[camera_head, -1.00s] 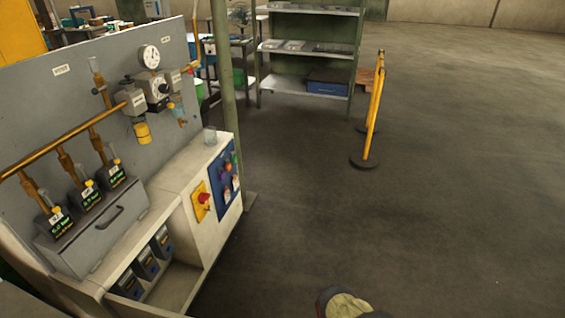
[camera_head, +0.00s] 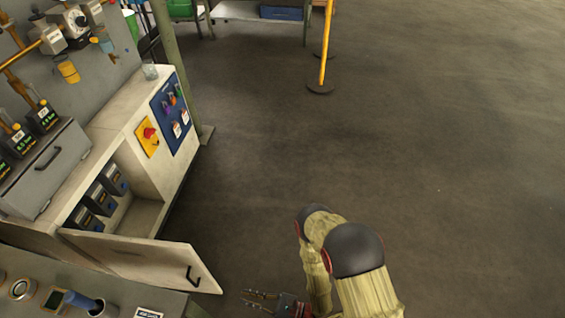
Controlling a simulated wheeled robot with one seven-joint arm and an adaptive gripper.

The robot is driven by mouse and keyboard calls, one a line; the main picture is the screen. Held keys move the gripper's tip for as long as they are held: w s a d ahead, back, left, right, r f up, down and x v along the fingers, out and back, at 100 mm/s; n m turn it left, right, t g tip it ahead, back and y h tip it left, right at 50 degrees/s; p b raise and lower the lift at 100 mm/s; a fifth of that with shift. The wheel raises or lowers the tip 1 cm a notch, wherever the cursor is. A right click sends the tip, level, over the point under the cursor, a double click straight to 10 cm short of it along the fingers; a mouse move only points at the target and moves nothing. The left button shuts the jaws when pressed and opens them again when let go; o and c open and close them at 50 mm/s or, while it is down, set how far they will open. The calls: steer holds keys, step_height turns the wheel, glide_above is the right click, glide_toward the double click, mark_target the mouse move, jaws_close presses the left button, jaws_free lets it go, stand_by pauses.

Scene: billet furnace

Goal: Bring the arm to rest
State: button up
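My arm, in a tan sleeve with dark joint caps, reaches in at the bottom centre of the head view, folded over the floor. My gripper (camera_head: 250,297) is at the bottom edge, pointing left. Its two thin fingers are apart with nothing seen between them. It is to the right of the open cabinet door (camera_head: 140,262) and appears clear of it, though depth is hard to judge.
The white cabinet (camera_head: 145,180) stands at left, its compartment open with several dark boxes (camera_head: 100,195) inside. A grey bench (camera_head: 40,262) with a blue-handled tool is at lower left. A yellow barrier post (camera_head: 326,50) stands farther back. The floor (camera_head: 440,140) at right is clear.

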steer(key=w+a+r+n+g+y, duration=0.1)
steer(key=w+a+r+n+g, duration=0.2)
steer(key=r, duration=0.5)
steer(key=w+a+r+n+g+y, duration=0.1)
steer(key=w+r+n+g, duration=0.25)
steer(key=r, duration=0.45)
steer(key=w+d+r+n+g+h+p, duration=0.1)
steer(key=d+r+n+g+h, duration=0.15)
steer(key=r, duration=0.55)
steer(key=d+r+n+g+h+p, duration=0.1)
steer(key=r+n+g+h, duration=0.2)
steer(key=r, duration=0.5)
steer(key=s+d+r+n+t+h, duration=0.1)
steer(key=d+r+n+t+h, duration=0.2)
steer(key=d+r, duration=0.6)
steer(key=s+d+r+n+t+h+p, duration=0.1)
steer(key=s+d+r+n+t+h, duration=0.1)
steer(key=d+r+t+h, duration=0.3)
steer(key=s+d+r+n+t+h+p, duration=0.1)
steer(key=d+r+t+h, duration=0.4)
steer(key=d+r, duration=0.9)
steer(key=s+d+n+h, duration=0.1)
steer(key=d+n, duration=0.1)
steer(key=d, duration=0.1)
steer(key=shift+d+n, duration=0.2)
steer(key=shift+n, duration=0.2)
